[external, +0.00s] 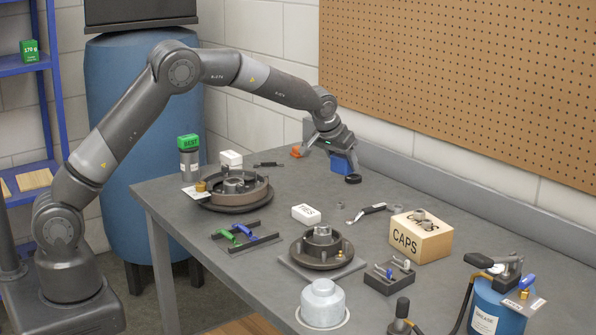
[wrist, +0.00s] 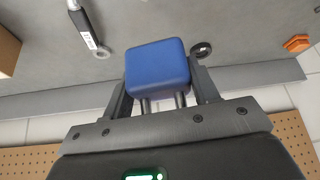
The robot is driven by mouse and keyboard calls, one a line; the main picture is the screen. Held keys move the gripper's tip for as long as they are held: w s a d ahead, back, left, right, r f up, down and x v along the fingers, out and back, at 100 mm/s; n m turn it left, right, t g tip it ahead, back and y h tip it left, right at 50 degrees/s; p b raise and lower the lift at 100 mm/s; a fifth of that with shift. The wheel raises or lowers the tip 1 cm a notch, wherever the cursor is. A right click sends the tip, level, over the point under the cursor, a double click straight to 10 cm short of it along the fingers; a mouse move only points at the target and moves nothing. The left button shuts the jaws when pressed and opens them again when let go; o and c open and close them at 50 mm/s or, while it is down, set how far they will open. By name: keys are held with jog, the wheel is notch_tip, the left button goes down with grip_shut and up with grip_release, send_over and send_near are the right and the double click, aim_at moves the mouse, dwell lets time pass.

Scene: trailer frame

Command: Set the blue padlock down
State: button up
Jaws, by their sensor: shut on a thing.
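The blue padlock (external: 341,166) is at the back of the grey workbench, near the wall. In the wrist view its blue body (wrist: 157,68) faces the camera, with two silver shackle legs below it, between my fingers. My gripper (external: 338,158) is shut on the padlock, one finger on each side. The padlock is low, at or just above the bench top (external: 285,185); I cannot tell whether it touches.
A black ring (external: 353,179) lies close by the padlock, and an orange piece (external: 296,151) is to its left. A wrench (external: 366,212) and a CAPS box (external: 420,238) are nearer the front. The raised back edge (external: 400,175) runs behind.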

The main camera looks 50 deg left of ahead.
jog(key=shift+s+d+r, duration=0.15)
jog(key=shift+d+r, duration=0.15)
jog(key=s+d+m+h, duration=0.15)
jog(key=s+d, duration=0.45)
jog(key=d, duration=0.9)
jog(key=s+d+m+h, duration=0.1)
jog(key=s+d+m, duration=0.35)
jog(key=d, duration=1.05)
jog(key=s+d+h, duration=0.1)
jog(key=s+d, duration=0.6)
jog(key=d, duration=0.8)
jog(key=shift+m, duration=0.3)
jog(key=f, duration=0.4)
jog(key=s+f, duration=0.1)
jog(key=f, duration=0.1)
jog(key=shift+d+f, duration=0.3)
jog(key=shift+d, duration=0.1)
jog(key=shift+f, duration=2.1)
jog(key=shift+f, duration=0.15)
jog(key=o, duration=1.3)
